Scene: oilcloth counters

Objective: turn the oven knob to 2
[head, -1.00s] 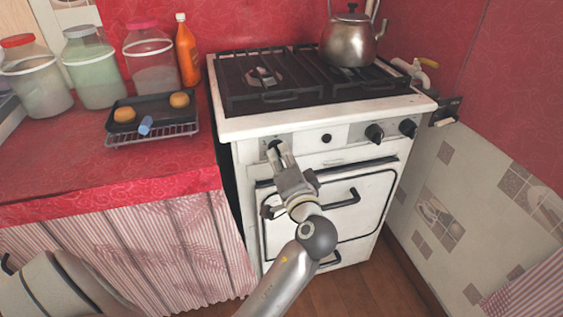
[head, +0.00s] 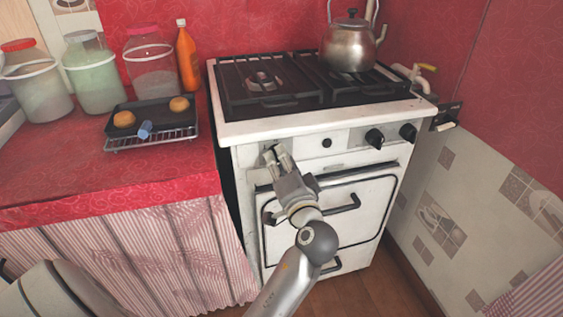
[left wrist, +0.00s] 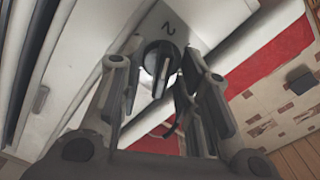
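The white oven (head: 345,205) stands at the centre of the head view, with a control panel along its front top edge. My left gripper (head: 275,154) is at the left end of that panel and hides the knob there. In the left wrist view, that black oven knob (left wrist: 158,60) with a pale pointer mark sits between the two fingers of my left gripper (left wrist: 160,58). The fingers are apart, with a small gap beside the knob. The printed 2 (left wrist: 168,26) shows on the panel beside the knob. My right gripper is not in view.
The oven door handle (head: 342,204) sticks out below. A kettle (head: 349,45) stands on the hob. A red counter (head: 60,180) adjoins at left.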

